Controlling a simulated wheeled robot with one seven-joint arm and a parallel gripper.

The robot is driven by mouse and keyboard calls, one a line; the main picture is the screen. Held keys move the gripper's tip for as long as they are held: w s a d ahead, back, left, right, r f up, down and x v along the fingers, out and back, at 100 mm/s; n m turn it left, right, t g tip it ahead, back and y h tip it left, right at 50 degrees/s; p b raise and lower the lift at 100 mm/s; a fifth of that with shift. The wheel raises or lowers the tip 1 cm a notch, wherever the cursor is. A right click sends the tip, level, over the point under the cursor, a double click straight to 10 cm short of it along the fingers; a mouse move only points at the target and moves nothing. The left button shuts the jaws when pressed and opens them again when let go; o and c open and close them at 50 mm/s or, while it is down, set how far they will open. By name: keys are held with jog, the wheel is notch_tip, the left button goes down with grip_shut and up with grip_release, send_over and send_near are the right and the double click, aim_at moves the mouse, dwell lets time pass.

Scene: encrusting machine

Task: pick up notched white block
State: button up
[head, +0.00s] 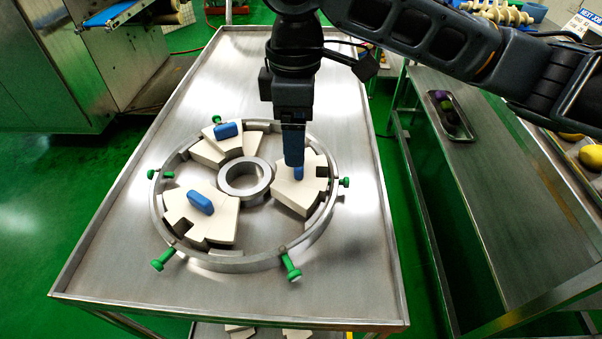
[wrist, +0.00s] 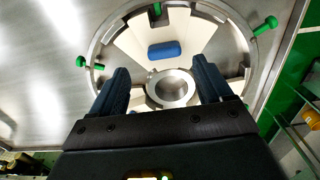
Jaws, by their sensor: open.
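Several white blocks sit inside a metal ring. In the head view, one white block with a stepped, notched edge (head: 286,194) is at the right, its blue handle (head: 299,174) partly hidden by my gripper (head: 294,163). My gripper points down over this block, close to the handle; I cannot tell if it touches. Another notched white block (head: 222,224) with a blue handle (head: 201,202) lies at the lower left. In the wrist view my gripper (wrist: 159,72) is open, with nothing seen held. A blue handle (wrist: 164,50) on a white block shows ahead; which block is unclear.
The outer ring (head: 158,210) has several green knobs (head: 291,268) sticking out. A small metal ring (head: 225,181) stands at its centre. A third white block (head: 209,153) is at the upper left. The steel table (head: 110,250) is bare around the ring.

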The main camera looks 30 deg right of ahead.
aim_at(300, 174)
jog(key=f, duration=0.2)
jog(key=s+f, duration=0.1)
jog(key=shift+f, duration=0.35)
jog(key=shift+w+f, duration=0.1)
jog(key=shift+f, duration=0.4)
jog(key=shift+c, duration=0.4)
grip_shut()
